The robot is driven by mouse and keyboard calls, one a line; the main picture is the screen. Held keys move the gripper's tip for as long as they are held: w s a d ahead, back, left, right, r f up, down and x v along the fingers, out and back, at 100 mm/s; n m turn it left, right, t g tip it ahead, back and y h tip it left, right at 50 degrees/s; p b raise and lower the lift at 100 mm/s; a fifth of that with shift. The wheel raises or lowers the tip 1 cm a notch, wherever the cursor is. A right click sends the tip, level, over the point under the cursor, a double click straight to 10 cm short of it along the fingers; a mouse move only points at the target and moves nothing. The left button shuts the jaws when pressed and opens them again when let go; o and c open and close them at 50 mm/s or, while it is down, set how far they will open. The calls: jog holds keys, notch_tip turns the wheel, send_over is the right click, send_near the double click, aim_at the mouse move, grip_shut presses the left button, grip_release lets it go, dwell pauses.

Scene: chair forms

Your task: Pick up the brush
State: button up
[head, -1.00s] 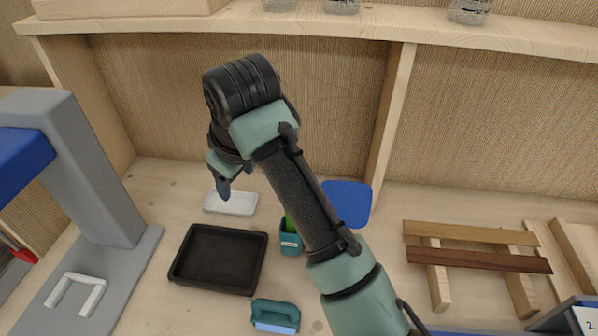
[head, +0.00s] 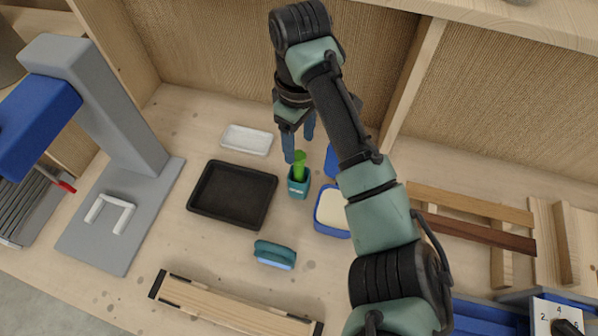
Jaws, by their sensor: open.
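A bright green upright handle (head: 299,166), which looks like the brush, stands in a small teal cup (head: 299,187) with a pale label. Its lower end is hidden inside the cup. My gripper (head: 299,146) points down with its blue-grey fingers apart, close above the green handle's top. It appears empty. I cannot tell whether a finger touches the handle. A teal block with a grip and a light blue base (head: 275,254) lies on the table in front of the cup.
A black tray (head: 233,224) and a white dish (head: 246,140) lie left of the cup. A blue tub with cream contents (head: 325,219) stands right, partly behind my arm. A wooden bar (head: 225,304) lies in front. Wooden slats (head: 470,205) are at right, a grey-blue machine (head: 115,120) at left.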

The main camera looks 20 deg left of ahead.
aim_at(299, 155)
jog(key=shift+s+f+p, duration=0.1)
jog(key=shift+f+p, duration=0.75)
jog(key=shift+f, duration=1.95)
grip_shut()
